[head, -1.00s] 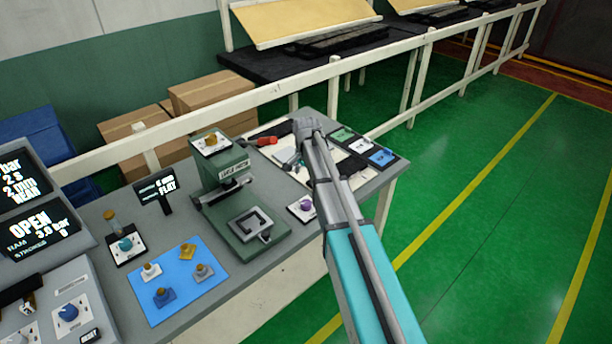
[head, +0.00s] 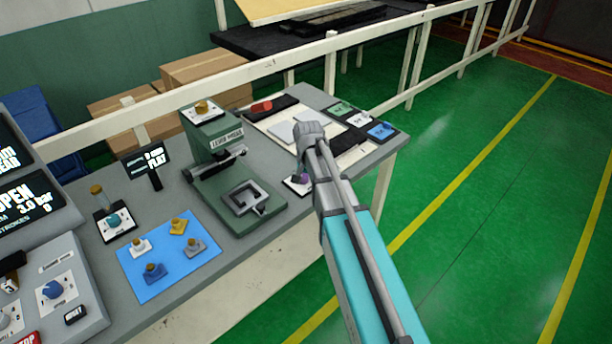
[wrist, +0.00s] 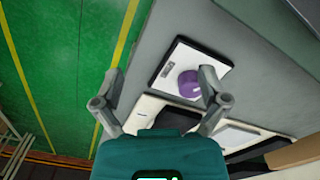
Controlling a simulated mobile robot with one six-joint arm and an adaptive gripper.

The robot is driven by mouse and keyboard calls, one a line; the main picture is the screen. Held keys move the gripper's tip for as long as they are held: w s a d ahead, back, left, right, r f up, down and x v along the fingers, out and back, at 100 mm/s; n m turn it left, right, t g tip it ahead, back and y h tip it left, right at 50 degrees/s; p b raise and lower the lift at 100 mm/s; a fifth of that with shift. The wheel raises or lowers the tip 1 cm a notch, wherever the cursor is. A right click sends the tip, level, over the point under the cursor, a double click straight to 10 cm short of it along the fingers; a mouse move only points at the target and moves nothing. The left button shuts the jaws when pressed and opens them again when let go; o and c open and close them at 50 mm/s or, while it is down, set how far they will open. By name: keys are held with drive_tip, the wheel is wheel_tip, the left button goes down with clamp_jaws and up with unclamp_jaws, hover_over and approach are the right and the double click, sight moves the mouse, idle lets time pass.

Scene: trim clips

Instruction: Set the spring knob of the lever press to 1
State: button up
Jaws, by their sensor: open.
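The green lever press (head: 222,160) stands on the grey bench, with an orange-brown knob (head: 202,107) on a white plate on top of it. A purple knob (head: 301,179) sits on a small white, black-edged plate at the press's right, partly hidden by my arm. It also shows in the wrist view (wrist: 189,84), with its white plate (wrist: 172,65). My gripper (wrist: 161,73) is open and empty, its fingers spread wide. In that view the purple knob lies between the fingers, much closer to the right one; I cannot tell the height gap. The knob's setting is too small to read.
A blue mat (head: 160,285) with several small knobbed pieces and a teal knob (head: 114,221) lie left of the press. A small display (head: 148,160) stands behind them. A white tray (head: 275,123) lies beyond my wrist. A white rail (head: 250,74) runs behind the bench.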

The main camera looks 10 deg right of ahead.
drive_tip(key=s+f+n+b, duration=0.6)
drive_tip(key=s+f+b, duration=0.6)
drive_tip(key=s, duration=0.4)
drive_tip(key=shift+s+a+f, duration=0.25)
drive_tip(key=shift+s+f, duration=0.15)
drive_tip(key=shift+f, duration=0.2)
wheel_tip(320, 180, up, 6)
drive_tip(key=p, duration=0.6)
drive_tip(key=shift+r, duration=0.15)
